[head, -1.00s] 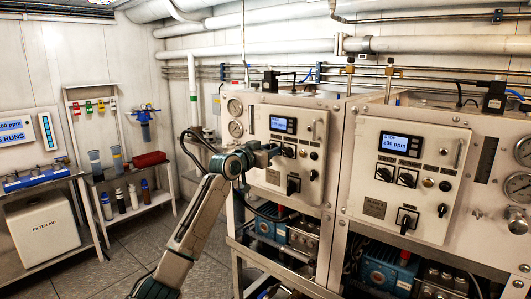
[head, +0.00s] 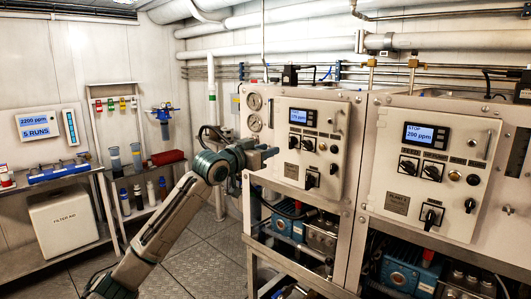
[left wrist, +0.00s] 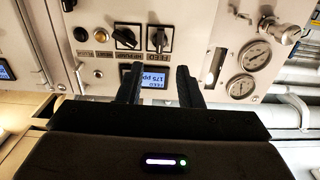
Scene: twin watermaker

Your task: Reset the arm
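My left arm comes in from the lower left in the head view. My left gripper (head: 270,154) is at the left edge of the left control panel (head: 308,150), in front of the machine. In the left wrist view the two dark fingers of my left gripper (left wrist: 160,88) stand apart with nothing between them. Beyond them, upside down, are a lit display (left wrist: 153,78) reading 175 ppm and FEED, and two black rotary knobs (left wrist: 125,38). I cannot tell whether the fingertips touch the panel. My right gripper is in neither view.
A second control panel (head: 430,165) to the right shows STOP and 200 ppm. Pressure gauges (head: 254,112) sit just left of the first panel. Shelves with bottles (head: 150,190) and a white filter box (head: 65,225) stand at the left. The floor (head: 205,260) between is clear.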

